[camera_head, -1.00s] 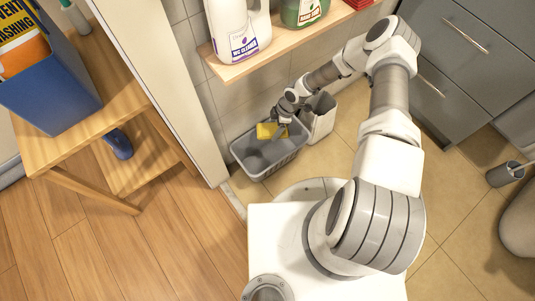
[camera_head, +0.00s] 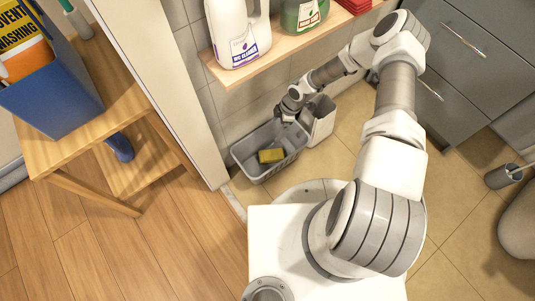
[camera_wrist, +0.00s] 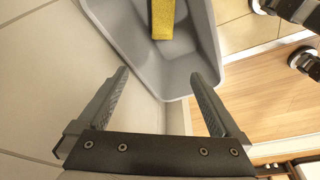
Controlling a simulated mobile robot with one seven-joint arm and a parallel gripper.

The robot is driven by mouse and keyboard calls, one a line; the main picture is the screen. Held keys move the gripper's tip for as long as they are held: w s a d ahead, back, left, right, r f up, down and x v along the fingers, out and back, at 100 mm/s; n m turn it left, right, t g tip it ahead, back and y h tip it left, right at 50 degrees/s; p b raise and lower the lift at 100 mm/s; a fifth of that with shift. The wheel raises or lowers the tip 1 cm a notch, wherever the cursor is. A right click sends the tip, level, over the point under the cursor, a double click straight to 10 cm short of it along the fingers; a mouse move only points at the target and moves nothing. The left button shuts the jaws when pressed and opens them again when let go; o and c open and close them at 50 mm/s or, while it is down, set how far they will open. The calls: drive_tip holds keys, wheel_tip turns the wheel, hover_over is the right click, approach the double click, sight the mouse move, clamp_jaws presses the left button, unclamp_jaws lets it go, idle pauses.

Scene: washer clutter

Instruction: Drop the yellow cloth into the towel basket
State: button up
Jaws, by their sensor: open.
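The yellow cloth (camera_head: 271,156) lies inside the grey towel basket (camera_head: 242,149) on the floor by the tiled wall. In the wrist view the cloth (camera_wrist: 163,18) shows at the top edge, partly cut off, within the basket (camera_wrist: 196,48). My gripper (camera_wrist: 162,78) is open and empty, with its two fingers spread wide. In the head view my gripper is at the back right side of the basket, apart from the cloth, and its fingertips are hard to make out.
A white-grey bin (camera_head: 319,121) stands right beside the basket. A wooden shelf (camera_head: 262,61) with bottles hangs above. A door frame (camera_head: 181,88) is on the left and grey drawers (camera_head: 462,60) are on the right.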

drive_tip(key=p+v, duration=0.4)
drive_tip(key=v, duration=0.9)
drive_tip(key=shift+r, duration=0.35)
drive_tip(key=shift+s, duration=0.15)
